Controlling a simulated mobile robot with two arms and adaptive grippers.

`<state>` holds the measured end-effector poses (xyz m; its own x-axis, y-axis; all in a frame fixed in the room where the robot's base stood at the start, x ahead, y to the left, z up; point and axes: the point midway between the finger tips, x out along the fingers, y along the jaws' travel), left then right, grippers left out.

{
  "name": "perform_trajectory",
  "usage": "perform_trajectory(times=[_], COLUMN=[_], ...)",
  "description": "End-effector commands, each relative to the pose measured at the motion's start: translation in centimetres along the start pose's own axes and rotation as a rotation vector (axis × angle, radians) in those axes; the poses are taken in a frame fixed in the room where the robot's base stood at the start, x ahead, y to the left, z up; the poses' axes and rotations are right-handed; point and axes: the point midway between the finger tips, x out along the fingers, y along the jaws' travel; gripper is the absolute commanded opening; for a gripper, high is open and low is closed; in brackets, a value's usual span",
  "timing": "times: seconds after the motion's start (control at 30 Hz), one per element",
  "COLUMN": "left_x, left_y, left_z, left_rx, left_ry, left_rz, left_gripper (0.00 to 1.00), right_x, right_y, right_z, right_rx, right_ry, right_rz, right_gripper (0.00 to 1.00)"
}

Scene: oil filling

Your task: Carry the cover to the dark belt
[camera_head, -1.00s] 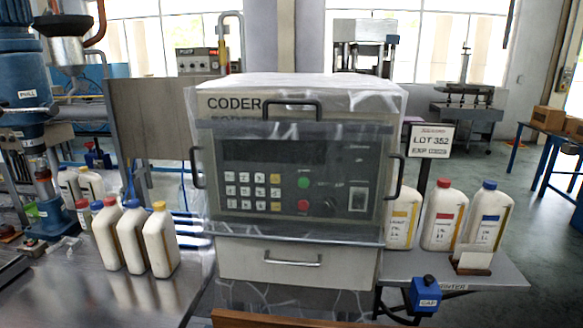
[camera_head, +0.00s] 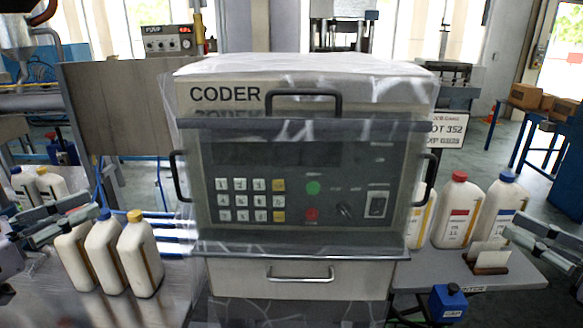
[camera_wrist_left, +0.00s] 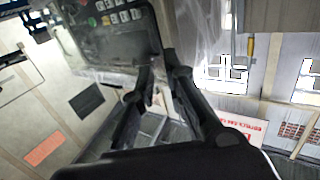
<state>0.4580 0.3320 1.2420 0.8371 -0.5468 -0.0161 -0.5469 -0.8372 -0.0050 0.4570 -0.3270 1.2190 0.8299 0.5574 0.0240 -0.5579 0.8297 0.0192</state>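A clear, glossy cover (camera_head: 300,165) with black handles sits over the front and top of the coder machine. Its left handle (camera_head: 178,178), right handle (camera_head: 431,178) and top handle (camera_head: 303,95) all show in the head view. My left gripper (camera_head: 92,207) is at the left, above the white bottles and apart from the cover. Its fingers are apart and empty in the left wrist view (camera_wrist_left: 160,70), with the coder's panel beyond. My right gripper (camera_head: 512,228) comes in at the right edge, apart from the cover, with its fingers apart. I cannot make out the dark belt.
White bottles (camera_head: 103,250) stand on the metal table left of the coder. More bottles (camera_head: 455,212) stand on the right shelf, with a card holder (camera_head: 487,258) in front and a blue box (camera_head: 447,303) below. A grey panel (camera_head: 118,110) stands behind at left.

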Motion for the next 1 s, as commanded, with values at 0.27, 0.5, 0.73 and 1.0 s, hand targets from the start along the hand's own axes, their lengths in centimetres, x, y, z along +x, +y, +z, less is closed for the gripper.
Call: perform_trajectory(times=[0.27, 0.5, 0.73, 1.0], left_x=[-0.2, 0.4, 3.3, 6.8], left_y=[0.2, 0.2, 0.2, 0.2], left_z=[-0.8, -0.8, -0.9, -1.0], left_rx=[0.005, 0.005, 0.007, 0.004], left_ry=[0.017, 0.016, 0.016, 0.019], left_rz=[0.009, 0.010, 0.010, 0.010], left_gripper=[0.13, 0.13, 0.13, 0.13], right_x=[-0.1, 0.5, 3.4, 6.9], right_y=[-0.1, -0.1, -0.1, -0.1], right_z=[-0.1, -0.1, -0.2, -0.2], right_rx=[-0.035, -0.034, -0.035, -0.033], right_ry=[0.030, 0.028, 0.028, 0.025], right_rz=[-0.002, 0.000, 0.001, 0.000], right_gripper=[0.13, 0.13, 0.13, 0.13])
